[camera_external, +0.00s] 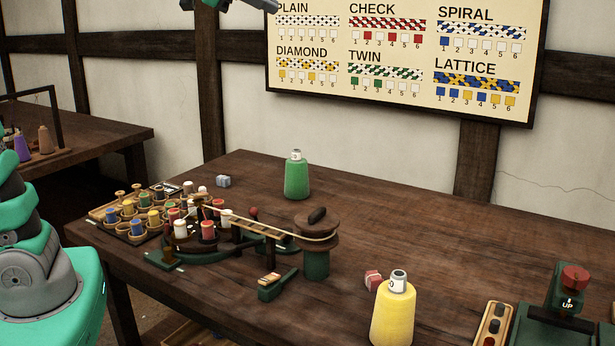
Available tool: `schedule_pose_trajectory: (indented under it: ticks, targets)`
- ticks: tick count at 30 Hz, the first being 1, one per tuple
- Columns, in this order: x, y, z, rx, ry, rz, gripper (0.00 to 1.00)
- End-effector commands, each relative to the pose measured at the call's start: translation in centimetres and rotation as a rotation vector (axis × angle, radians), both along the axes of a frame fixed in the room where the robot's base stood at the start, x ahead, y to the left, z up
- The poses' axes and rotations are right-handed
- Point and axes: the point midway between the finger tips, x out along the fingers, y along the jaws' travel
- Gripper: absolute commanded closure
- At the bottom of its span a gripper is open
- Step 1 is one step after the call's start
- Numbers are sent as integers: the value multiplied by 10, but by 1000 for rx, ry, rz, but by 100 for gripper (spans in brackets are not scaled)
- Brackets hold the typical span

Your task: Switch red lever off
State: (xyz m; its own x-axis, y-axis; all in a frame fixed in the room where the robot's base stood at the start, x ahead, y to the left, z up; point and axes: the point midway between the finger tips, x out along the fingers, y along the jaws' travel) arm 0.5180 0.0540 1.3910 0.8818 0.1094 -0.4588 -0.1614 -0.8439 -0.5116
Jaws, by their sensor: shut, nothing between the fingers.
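A lever with a small red ball knob (254,212) stands on the braiding machine (215,245) at the middle of the table. Whether the lever is on or off cannot be told at this size. My gripper (188,5) shows only in part at the top edge, dark and teal, its fingers shut and empty. It is high above the table, well apart from the lever. The rest of the gripper and wrist is cut off by the frame.
Bobbins in a wooden tray (130,215) stand left of the machine. A red-knobbed device (575,277) marked UP is at the right. The table's back right is clear.

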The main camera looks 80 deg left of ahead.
Motion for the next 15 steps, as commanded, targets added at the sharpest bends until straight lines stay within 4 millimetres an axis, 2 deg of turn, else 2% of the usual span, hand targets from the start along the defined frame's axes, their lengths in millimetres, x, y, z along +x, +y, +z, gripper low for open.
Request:
schedule_pose_trajectory:
  ticks: [1,3,9,15]
  targets:
    - [4,9,-25,69,49,-19,100]
    - [9,21,-55,173,120,-60,100]
    - [12,54,-135,453,326,-208,100]
    - [7,86,-213,698,529,-408,100]
